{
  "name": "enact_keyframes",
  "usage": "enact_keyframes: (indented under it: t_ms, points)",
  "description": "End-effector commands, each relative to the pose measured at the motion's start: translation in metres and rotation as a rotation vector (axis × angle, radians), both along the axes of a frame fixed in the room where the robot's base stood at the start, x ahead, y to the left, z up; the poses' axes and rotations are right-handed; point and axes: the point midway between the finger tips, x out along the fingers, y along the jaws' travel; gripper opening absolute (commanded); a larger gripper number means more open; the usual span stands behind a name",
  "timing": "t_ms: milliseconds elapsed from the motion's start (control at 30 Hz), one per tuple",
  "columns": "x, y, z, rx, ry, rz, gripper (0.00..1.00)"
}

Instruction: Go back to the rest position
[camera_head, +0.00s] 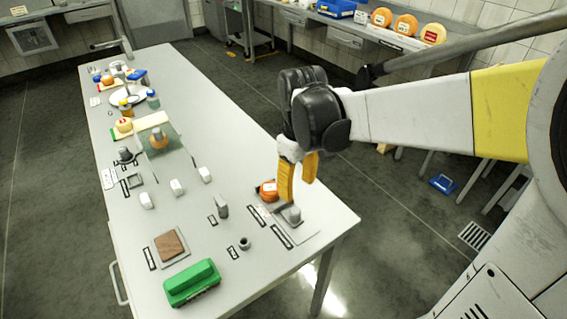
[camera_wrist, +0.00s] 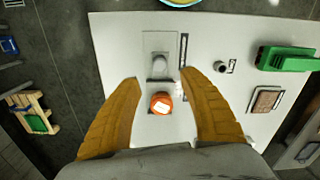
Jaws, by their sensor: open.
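My gripper (camera_head: 299,179) has two yellow-orange fingers and hangs over the near right end of the long white table (camera_head: 220,120). In the wrist view the fingers (camera_wrist: 165,92) are spread wide with nothing held between them. An orange cheese wheel (camera_head: 268,190) with a white label stands on the table just left of the fingers. It also shows in the wrist view (camera_wrist: 161,103), below the gap between the fingers and apart from both. A grey metal piece on a plate (camera_head: 292,214) stands beside it, partly near the fingertips.
A green block (camera_head: 191,283) and a brown square on a plate (camera_head: 170,245) are at the table's near end. Small white blocks (camera_head: 176,187) and a clear panel (camera_head: 165,150) stand farther back. More cheese wheels (camera_head: 405,24) sit on the back counter. Floor right of the table holds a blue tray (camera_head: 443,184).

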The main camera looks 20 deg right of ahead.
Motion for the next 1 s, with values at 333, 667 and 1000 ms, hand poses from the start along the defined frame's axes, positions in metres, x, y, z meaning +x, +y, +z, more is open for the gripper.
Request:
enact_keyframes:
  t_ms: [333, 667, 1000]
  points:
    - [0.0, 0.0, 0.001, 0.0, 0.0, 0.0, 0.5]
    - [-0.022, 0.004, 0.021, 0.002, -0.132, -0.095, 0.5]
    - [-0.073, 0.014, 0.048, 0.089, -0.499, -0.361, 0.5]
